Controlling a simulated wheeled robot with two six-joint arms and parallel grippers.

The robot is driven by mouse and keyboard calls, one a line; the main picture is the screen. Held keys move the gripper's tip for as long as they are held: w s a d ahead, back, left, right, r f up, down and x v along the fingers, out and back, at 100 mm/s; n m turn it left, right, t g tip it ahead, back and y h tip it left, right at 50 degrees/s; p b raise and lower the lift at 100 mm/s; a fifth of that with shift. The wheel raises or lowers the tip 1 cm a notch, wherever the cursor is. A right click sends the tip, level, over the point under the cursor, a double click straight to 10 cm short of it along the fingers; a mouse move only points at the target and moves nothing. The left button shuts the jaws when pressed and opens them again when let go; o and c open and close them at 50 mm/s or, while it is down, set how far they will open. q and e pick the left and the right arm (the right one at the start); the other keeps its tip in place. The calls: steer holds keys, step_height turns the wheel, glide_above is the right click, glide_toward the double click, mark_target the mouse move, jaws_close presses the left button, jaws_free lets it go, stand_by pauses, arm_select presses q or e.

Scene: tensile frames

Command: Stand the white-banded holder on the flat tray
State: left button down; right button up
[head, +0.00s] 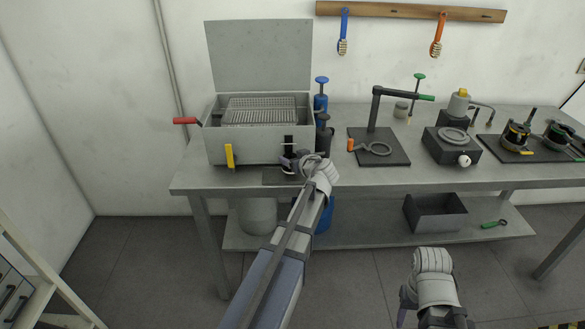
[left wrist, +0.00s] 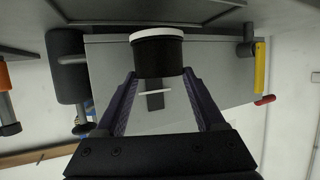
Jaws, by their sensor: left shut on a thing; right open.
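The white-banded holder (left wrist: 158,56) is a short black cylinder with a white band at one end. It sits between the purple fingers of my left gripper (left wrist: 162,101) in the left wrist view, where the scene appears upside down. In the head view my left gripper (head: 297,163) is at the front of the metal box and mostly hides the holder. The flat tray (head: 275,177) is a dark plate on the bench below this gripper. I cannot tell whether the holder touches it. My right gripper (head: 404,303) is open, low in front of the bench.
The metal box (head: 251,145) with raised lid, yellow latch (head: 229,156) and red handle (head: 185,121) stands close behind. The bench's front edge (head: 370,187) is close.

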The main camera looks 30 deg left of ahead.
arm_select(q)
step_height(320, 180, down, 3)
steer(key=shift+r+b, duration=0.1)
steer(key=shift+b, duration=0.85)
steer(key=shift+r, duration=0.1)
jaws_free()
